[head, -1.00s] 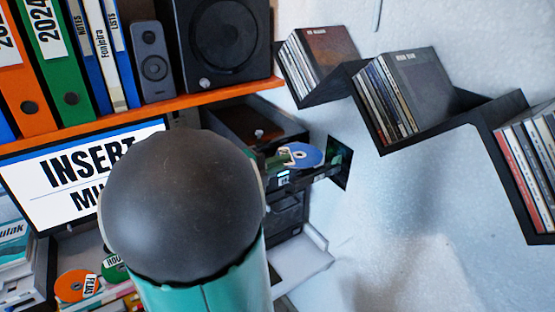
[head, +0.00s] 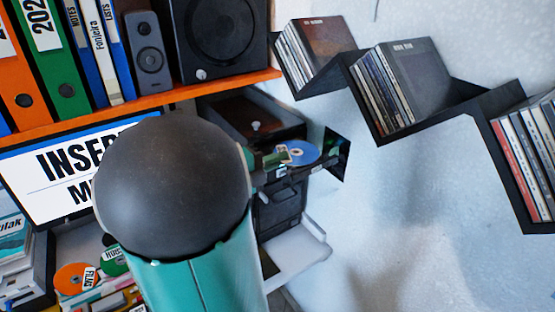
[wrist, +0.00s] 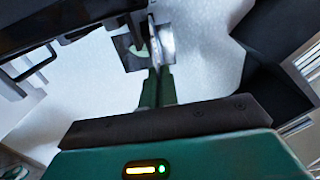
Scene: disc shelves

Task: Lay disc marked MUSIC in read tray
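A blue disc (head: 302,152) with a pale centre shows in the head view, beyond the dark round joint of my arm. I cannot read any mark on it. In the wrist view the disc (wrist: 154,38) is seen nearly edge-on at the tips of my gripper. My gripper (wrist: 155,75) has its green fingers close together on the disc's edge; its tip (head: 277,158) also shows in the head view. A dark tray-like part (head: 296,174) lies just below the disc; I cannot tell whether they touch.
Black zigzag shelves (head: 465,95) with cases hang at right. An orange shelf (head: 150,107) with binders and speakers is above. An orange disc (head: 73,278) and a green disc (head: 113,263) lie lower left.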

